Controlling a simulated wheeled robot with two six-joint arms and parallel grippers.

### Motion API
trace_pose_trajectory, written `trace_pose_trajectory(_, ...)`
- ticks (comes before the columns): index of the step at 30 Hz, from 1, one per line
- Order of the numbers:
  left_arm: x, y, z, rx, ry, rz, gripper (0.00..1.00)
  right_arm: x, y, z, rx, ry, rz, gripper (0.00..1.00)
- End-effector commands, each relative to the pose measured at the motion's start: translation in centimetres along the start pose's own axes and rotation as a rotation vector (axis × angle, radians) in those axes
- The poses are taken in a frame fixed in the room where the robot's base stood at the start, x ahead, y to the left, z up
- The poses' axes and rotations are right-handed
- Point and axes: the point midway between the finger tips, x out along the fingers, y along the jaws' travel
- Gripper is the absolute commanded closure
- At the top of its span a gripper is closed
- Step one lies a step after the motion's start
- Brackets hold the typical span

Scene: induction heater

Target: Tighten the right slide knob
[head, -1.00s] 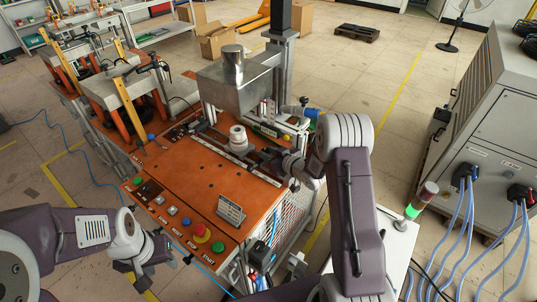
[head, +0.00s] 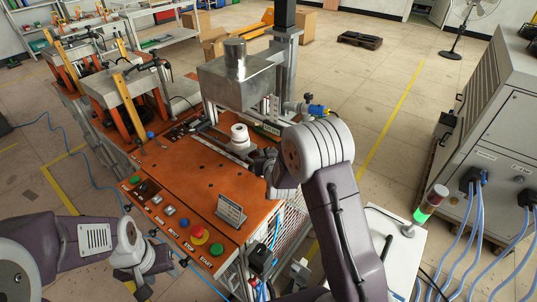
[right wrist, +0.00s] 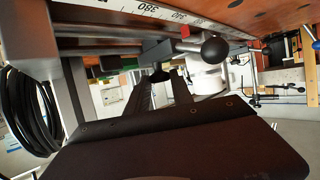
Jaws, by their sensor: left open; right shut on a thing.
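The orange heater table (head: 180,200) carries a ruler-marked slide rail, whose scale (right wrist: 150,8) shows in the right wrist view. In that view a black ball knob on a metal rod (right wrist: 215,50) stands out right of my fingers. A smaller dark knob (right wrist: 160,75) sits between the fingertips of my right gripper (right wrist: 160,85), which is shut on it. In the head view my right gripper (head: 262,160) is at the table's right edge, beside the white round workpiece (head: 239,134), and the knob is hidden there. My left gripper (head: 143,268) is open and empty, in front of the table.
A metal box with a cylinder (head: 235,75) stands over the far end of the table. Push buttons (head: 199,235) and a small sign (head: 230,210) line the near edge. A signal light (head: 430,203) and a grey cabinet (head: 495,120) stand at right.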

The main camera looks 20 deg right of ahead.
Motion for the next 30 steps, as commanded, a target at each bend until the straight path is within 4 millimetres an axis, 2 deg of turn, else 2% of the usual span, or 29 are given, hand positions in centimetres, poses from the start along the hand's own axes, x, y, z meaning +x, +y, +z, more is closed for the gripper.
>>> trace_pose_trajectory(10, 0.0, 0.0, 0.0, 0.000, 0.000, 0.000, 0.56, 0.0, 0.0, -0.1, 0.002, 0.001, 0.002, 1.00)
trace_pose_trajectory(11, 0.0, 0.0, 0.0, 0.000, 0.000, 0.000, 0.56, 0.0, 0.0, -0.1, 0.002, 0.002, 0.002, 0.64)
trace_pose_trajectory(12, 0.0, 0.0, 0.0, 0.000, 0.000, 0.000, 0.56, 0.0, 0.0, -0.1, 0.002, 0.002, 0.002, 0.53)
trace_pose_trajectory(23, 0.1, 0.0, 0.0, 0.000, 0.000, 0.000, 0.56, -0.3, 0.0, -0.1, 0.002, 0.002, 0.002, 0.52)
trace_pose_trajectory(26, 0.3, 0.0, 0.0, 0.000, 0.000, 0.000, 0.56, -1.6, 0.0, 0.0, 0.002, 0.002, 0.001, 0.52)
trace_pose_trajectory(30, 0.6, 0.0, 0.1, 0.000, 0.000, 0.000, 0.56, -4.8, -0.1, 0.0, 0.002, 0.003, 0.000, 0.52)
